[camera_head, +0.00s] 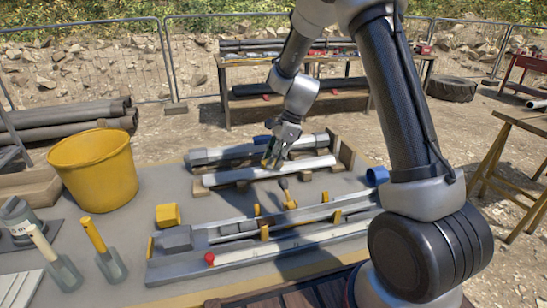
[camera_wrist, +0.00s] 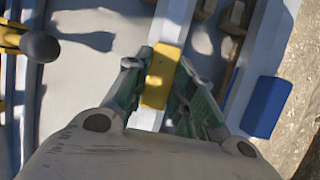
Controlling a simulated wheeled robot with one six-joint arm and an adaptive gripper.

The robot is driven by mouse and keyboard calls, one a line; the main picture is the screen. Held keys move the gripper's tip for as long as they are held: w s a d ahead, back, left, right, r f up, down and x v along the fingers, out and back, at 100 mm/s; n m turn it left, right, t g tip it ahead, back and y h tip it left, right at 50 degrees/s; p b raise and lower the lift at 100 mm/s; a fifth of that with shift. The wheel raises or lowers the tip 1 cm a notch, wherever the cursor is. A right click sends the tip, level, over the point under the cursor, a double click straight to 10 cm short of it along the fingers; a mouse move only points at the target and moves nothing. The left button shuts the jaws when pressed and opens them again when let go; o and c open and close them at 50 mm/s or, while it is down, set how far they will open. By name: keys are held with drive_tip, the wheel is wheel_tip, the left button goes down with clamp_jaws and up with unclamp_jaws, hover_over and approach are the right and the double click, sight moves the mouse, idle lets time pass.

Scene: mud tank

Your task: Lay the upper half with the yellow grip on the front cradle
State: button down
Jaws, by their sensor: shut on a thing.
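The pale half tube with the yellow grip (camera_head: 232,177) lies lengthwise across wooden blocks at the back of the grey table. My gripper (camera_head: 273,158) comes down on it from above. In the wrist view, my gripper's fingers (camera_wrist: 165,95) are shut on the yellow grip (camera_wrist: 162,76), one on each side. The pale half (camera_wrist: 174,22) runs away from under the grip. Wooden cradle blocks (camera_head: 201,188) show at its front edge. I cannot tell whether the half touches them or hangs just above.
A second half tube with a blue grip (camera_wrist: 267,107) lies close behind, parallel. In front are a yellow-handled tool (camera_head: 287,192), a long channel with grey core pieces (camera_head: 176,238) and another channel with a red knob (camera_head: 210,258). A yellow bucket (camera_head: 93,170) stands left.

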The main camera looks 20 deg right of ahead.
drive_tip(key=c, duration=1.2)
unclamp_jaws()
drive_tip(key=v, duration=1.2)
drive_tip(key=s+d+r+n+t+h, duration=0.1)
drive_tip(key=s+d+r+n, duration=0.2)
drive_tip(key=s+r+n, duration=0.35)
drive_tip(key=s+d+r+n+t+h, duration=0.1)
drive_tip(key=s+d+n, duration=0.1)
drive_tip(key=s, duration=0.6)
drive_tip(key=s+d+r+n+t+h, duration=0.1)
drive_tip(key=s+d+r+n, duration=0.1)
drive_tip(key=s+n, duration=0.3)
drive_tip(key=s+d+r+n+t+h, duration=0.1)
drive_tip(key=s+d+n, duration=0.2)
drive_tip(key=s, duration=0.8)
drive_tip(key=shift+s+d+r+n, duration=0.2)
drive_tip(key=shift+s+r+n, duration=0.05)
drive_tip(key=shift+n, duration=0.5)
